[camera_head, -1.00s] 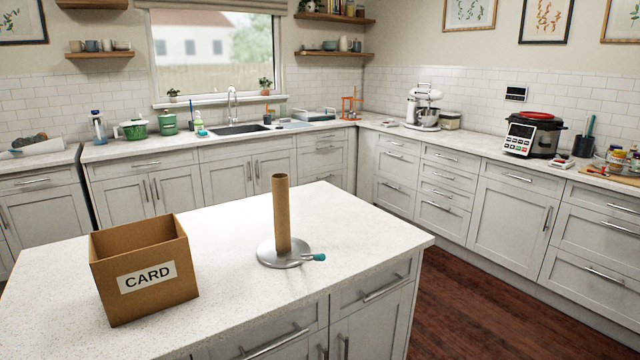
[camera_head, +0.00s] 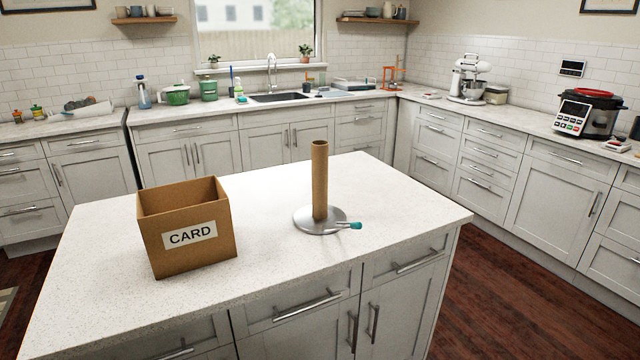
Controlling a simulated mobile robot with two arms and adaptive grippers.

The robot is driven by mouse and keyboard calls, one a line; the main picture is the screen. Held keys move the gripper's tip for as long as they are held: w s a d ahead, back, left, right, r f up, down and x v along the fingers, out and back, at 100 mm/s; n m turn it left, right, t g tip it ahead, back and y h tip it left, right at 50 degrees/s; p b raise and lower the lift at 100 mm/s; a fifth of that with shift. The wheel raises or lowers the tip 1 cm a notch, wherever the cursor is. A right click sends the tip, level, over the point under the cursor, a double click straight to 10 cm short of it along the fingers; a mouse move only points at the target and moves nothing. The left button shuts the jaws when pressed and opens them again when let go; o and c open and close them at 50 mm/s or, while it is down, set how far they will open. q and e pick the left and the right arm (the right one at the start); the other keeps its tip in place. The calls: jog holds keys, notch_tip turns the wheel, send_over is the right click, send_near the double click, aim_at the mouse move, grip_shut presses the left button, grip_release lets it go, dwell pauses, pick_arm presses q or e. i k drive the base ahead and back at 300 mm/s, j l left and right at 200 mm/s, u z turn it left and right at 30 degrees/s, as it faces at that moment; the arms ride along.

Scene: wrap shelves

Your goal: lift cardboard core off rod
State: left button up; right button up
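The cardboard core (camera_head: 319,182) is a brown tube standing upright on the round metal base (camera_head: 308,222) of a holder on the island. The rod is hidden inside the core. A short lever with a teal tip (camera_head: 355,225) sticks out from the base to the right. An open brown cardboard box (camera_head: 215,255) with a label reading CARD stands to the left of the holder, apart from it. Neither of my grippers is in view.
The white speckled island top (camera_head: 270,285) is clear around the holder and box. Wooden floor (camera_head: 515,285) lies to the right of the island. Counters along the back and right hold a sink (camera_head: 278,97), a stand mixer (camera_head: 468,82) and a cooker (camera_head: 588,113).

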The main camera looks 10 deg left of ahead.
aim_at(319, 148)
jog(key=l+u, duration=0.1)
jog(key=u, duration=0.2)
jog(key=i+l+u, duration=0.1)
jog(key=u, duration=0.2)
jog(key=i+l+u, duration=0.2)
jog(key=l, duration=0.5)
jog(key=i+l+u, duration=0.1)
jog(key=l+u, duration=0.15)
jog(key=l, duration=0.5)
jog(key=l+u, duration=0.2)
jog(key=l, duration=0.55)
jog(key=i, duration=0.05)
